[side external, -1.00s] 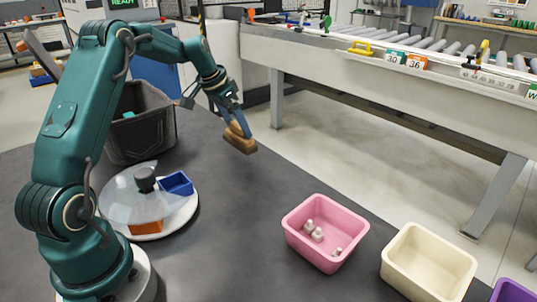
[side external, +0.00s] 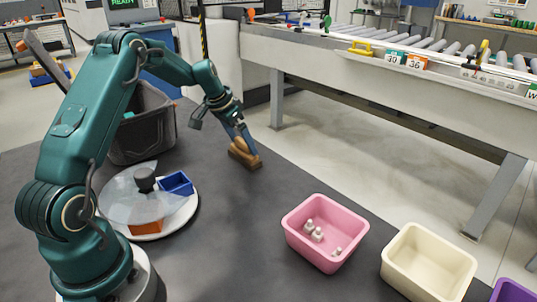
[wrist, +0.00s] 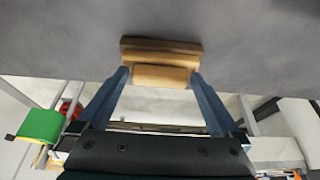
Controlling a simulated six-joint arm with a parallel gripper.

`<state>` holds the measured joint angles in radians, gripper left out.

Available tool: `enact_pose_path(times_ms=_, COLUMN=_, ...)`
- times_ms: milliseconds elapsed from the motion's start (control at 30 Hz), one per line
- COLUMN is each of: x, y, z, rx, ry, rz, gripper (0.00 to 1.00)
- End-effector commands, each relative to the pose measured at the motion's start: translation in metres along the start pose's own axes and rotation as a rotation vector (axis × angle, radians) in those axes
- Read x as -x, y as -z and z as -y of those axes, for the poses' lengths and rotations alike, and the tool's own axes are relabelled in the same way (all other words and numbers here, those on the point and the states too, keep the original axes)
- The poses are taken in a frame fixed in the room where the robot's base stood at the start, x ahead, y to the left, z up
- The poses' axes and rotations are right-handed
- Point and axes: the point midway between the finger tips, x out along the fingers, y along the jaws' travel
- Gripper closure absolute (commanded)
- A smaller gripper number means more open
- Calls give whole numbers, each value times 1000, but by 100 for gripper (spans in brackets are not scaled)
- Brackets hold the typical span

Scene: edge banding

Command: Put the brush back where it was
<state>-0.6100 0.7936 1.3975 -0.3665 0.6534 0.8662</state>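The wooden brush (side external: 244,158) is at the dark table's far edge, low and apparently resting on the surface. It also shows in the wrist view (wrist: 160,62), where its upper block sits between the two blue fingers. My gripper (side external: 243,141) is above the brush and points down, tilted. Its fingertips close on both sides of the upper block in the wrist view (wrist: 160,75). The underside of the brush is hidden, so I cannot see exactly how it touches the table.
A pink bin (side external: 291,235) holds several small pale pieces. A cream bin (side external: 391,266) and a purple bin (side external: 513,292) stand to its right. A round turntable (side external: 190,217) carries a clear disc, a blue tray and an orange block. A dark bin (side external: 145,146) stands behind it.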

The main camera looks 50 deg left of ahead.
Motion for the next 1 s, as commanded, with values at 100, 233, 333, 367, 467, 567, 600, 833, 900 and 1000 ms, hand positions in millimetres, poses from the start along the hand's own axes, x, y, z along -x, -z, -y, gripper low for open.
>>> enact_pose_path(times_ms=100, x=0, y=0, z=0, rx=0, ry=0, rz=0, gripper=0)
enact_pose_path(times_ms=233, x=5, y=2, z=0, rx=-1, ry=1, rz=-1, gripper=0)
enact_pose_path(times_ms=333, x=15, y=2, z=1, rx=-1, ry=2, rz=-3, gripper=0)
enact_pose_path(times_ms=367, x=20, y=2, z=1, rx=-1, ry=2, rz=-3, gripper=0)
enact_pose_path(times_ms=467, x=39, y=3, z=1, rx=-1, ry=3, rz=-5, gripper=0)
enact_pose_path(times_ms=567, x=61, y=2, z=1, rx=0, ry=4, rz=-5, gripper=0)
enact_pose_path(times_ms=600, x=70, y=3, z=1, rx=0, ry=4, rz=-6, gripper=0)
enact_pose_path(times_ms=833, x=109, y=2, z=1, rx=-1, ry=2, rz=-2, gripper=0)
enact_pose_path(times_ms=900, x=116, y=2, z=1, rx=-1, ry=2, rz=-2, gripper=0)
enact_pose_path(times_ms=1000, x=122, y=2, z=-1, rx=-1, ry=1, rz=-1, gripper=0)
